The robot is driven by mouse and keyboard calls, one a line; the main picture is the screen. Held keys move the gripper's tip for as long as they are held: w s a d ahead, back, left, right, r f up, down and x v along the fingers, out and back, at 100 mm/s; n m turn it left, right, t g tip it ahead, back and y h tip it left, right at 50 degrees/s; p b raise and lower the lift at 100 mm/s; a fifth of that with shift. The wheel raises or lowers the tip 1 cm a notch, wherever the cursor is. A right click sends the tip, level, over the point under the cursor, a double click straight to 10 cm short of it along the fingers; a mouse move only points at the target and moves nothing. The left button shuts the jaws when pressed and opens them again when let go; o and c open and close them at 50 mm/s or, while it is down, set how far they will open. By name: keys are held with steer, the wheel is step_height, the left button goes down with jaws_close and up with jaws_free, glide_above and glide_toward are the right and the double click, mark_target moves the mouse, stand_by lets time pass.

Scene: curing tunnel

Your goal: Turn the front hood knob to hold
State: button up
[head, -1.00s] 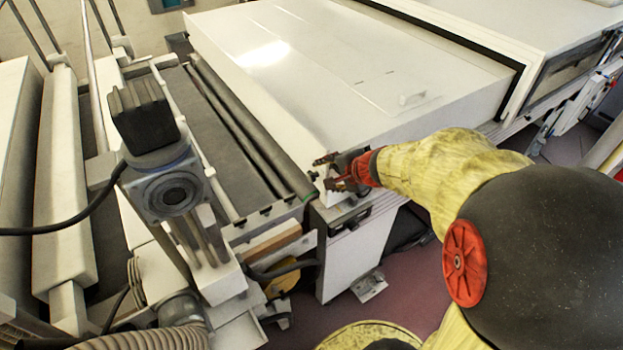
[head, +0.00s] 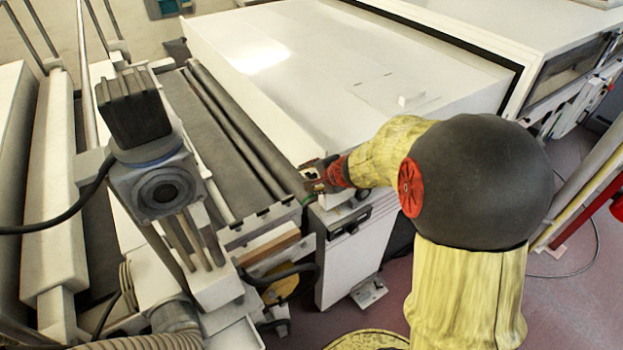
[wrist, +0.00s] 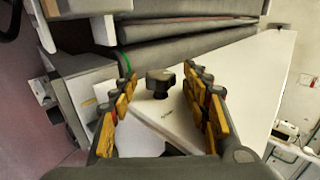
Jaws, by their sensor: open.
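A dark knob (wrist: 160,82) stands on a pale corner surface of the white hood (head: 300,60) in the wrist view. A small printed mark, too small to read, lies beside it. My gripper (wrist: 160,75) is open, its yellow-padded fingers on either side of the knob in the picture, with gaps visible; I cannot tell how far the tips are from it in depth. In the head view my gripper (head: 312,178) is at the hood's near left corner, and its fingers hide the knob there. The knob's pointer setting cannot be read.
Dark rollers (head: 240,130) and a belt bed lie left of the hood. A motor unit (head: 158,180) on a post stands at the front left, with a cable and a ribbed hose. A white box with a dark handle (head: 352,222) is below my gripper. Floor shows at the right.

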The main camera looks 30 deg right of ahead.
steer(key=shift+c, duration=1.2)
steer(key=c, duration=0.9)
